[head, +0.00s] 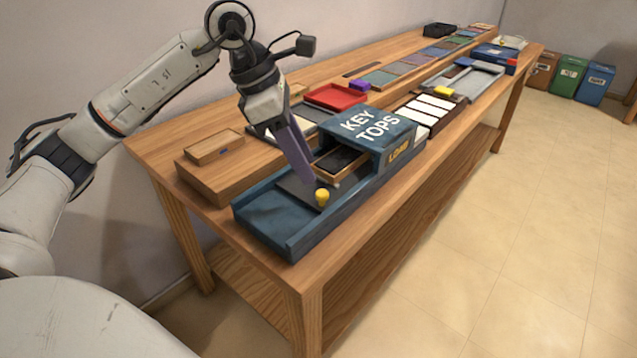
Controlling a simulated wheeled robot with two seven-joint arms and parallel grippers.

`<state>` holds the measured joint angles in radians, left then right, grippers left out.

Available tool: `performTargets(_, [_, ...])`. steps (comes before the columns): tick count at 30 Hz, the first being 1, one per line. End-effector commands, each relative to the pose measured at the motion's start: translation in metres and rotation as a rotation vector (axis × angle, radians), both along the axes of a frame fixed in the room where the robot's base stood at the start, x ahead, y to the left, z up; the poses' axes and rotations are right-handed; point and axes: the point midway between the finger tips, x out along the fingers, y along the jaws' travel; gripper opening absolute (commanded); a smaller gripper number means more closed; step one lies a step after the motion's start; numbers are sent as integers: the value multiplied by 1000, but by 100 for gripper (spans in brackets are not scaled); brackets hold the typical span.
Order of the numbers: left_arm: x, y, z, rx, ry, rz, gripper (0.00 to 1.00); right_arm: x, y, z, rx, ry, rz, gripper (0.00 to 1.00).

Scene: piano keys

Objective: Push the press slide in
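The blue press (378,128), lettered "KEY TOPS" and "LOAD", stands on the near part of the long wooden bench. Its dark slide (292,186) sticks out of the housing toward the lower left, over a blue base channel (270,219). A yellow knob (322,197) stands on the slide's outer part. My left gripper (308,180) reaches down from above, its purple fingers just left of the knob and close to the slide. Whether they touch it is unclear. The fingers overlap in this view, so their opening is hidden. My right gripper is out of view.
A wooden box (214,165) stands left of the press. A red tray (336,97) lies behind it. White key tops (433,104) lie beyond the press, with more trays farther along the bench (225,216). Floor (480,260) to the right is clear.

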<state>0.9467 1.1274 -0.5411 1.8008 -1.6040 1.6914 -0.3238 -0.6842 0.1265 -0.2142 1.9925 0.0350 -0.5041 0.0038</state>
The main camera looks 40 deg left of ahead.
Motion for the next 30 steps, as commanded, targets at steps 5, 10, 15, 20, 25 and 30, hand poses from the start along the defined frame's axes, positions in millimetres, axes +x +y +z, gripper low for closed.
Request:
performTargets(5, [8, -11, -33, -3, 4, -3, 38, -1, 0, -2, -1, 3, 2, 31])
performTargets(10, [13, -18, -52, -4, 1, -2, 38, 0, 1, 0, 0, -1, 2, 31])
performTargets(15, [16, -20, -60, -3, 1, -2, 38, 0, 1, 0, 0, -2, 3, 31])
performTargets(20, [16, -20, -60, -4, 0, -2, 38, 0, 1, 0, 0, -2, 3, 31])
performTargets(25, [16, -20, -60, -4, 0, -2, 23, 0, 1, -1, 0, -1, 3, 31])
performTargets(30, [16, -20, -60, -4, 0, -2, 0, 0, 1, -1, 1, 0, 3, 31])
